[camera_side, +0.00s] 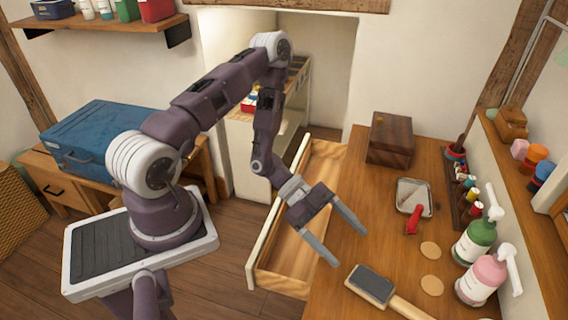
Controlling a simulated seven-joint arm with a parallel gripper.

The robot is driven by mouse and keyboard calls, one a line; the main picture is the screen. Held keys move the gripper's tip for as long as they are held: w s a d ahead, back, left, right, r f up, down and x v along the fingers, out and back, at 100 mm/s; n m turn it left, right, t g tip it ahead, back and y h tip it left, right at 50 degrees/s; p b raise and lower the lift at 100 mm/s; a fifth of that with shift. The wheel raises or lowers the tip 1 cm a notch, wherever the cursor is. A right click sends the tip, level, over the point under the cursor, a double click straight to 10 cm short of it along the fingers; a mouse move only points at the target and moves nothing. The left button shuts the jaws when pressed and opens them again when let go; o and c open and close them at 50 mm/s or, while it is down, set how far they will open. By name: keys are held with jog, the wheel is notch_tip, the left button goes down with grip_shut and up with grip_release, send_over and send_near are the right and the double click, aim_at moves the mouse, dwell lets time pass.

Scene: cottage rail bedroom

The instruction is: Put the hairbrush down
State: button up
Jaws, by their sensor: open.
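The hairbrush (371,285) lies on the wooden dresser top (345,225) near the front of the picture. It has a dark rectangular head with a pale wooden rim, and its handle runs off toward the lower right. My gripper (350,248) is open and empty, its two grey fingers spread wide. It is above and beyond the brush head in the picture, apart from it. I cannot tell its exact height over the dresser.
An open, empty-looking drawer (290,250) juts out left of the dresser top. Two round coasters (431,266), a small metal tray (411,193) with a red item, a dark wooden box (390,138), and green (474,242) and pink (480,280) pump bottles stand on the top.

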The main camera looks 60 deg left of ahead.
jog(key=s+d+r+m+g+y, duration=0.1)
jog(key=s+d+r+m+g, duration=0.15)
jog(key=r+m, duration=0.95)
jog(key=s+d+r+m+g+y, duration=0.1)
jog(key=s+r+m+g+y, duration=0.2)
jog(key=r+m, duration=0.95)
jog(key=s+a+r+m+t+y, duration=0.1)
jog(key=s+a+m+y, duration=0.1)
jog(key=m, duration=0.9)
jog(key=s+a+m+t+y, duration=0.1)
jog(key=s+a+m+y, duration=0.1)
jog(key=s+m, duration=0.5)
jog(key=m+y, duration=0.1)
jog(key=m, duration=0.4)
jog(key=shift+s+a+r+y, duration=0.3)
jog(key=shift+a+r+y, duration=0.05)
jog(key=shift+r+y, duration=0.05)
jog(key=a+r+m+t+y, duration=0.1)
jog(key=a+m, duration=0.1)
jog(key=m, duration=0.1)
jog(key=s+a+r+m+t+y, duration=0.1)
jog(key=m+t, duration=0.1)
jog(key=s+a+r+m+t+y, duration=0.1)
jog(key=a+m, duration=0.1)
jog(key=m, duration=0.1)
jog(key=shift+s+a+r+m+t, duration=0.1)
jog(key=shift+s+a+m+t, duration=0.15)
jog(key=shift+a+m, duration=0.1)
jog(key=shift+c, duration=0.5)
jog(key=shift+w, duration=0.1)
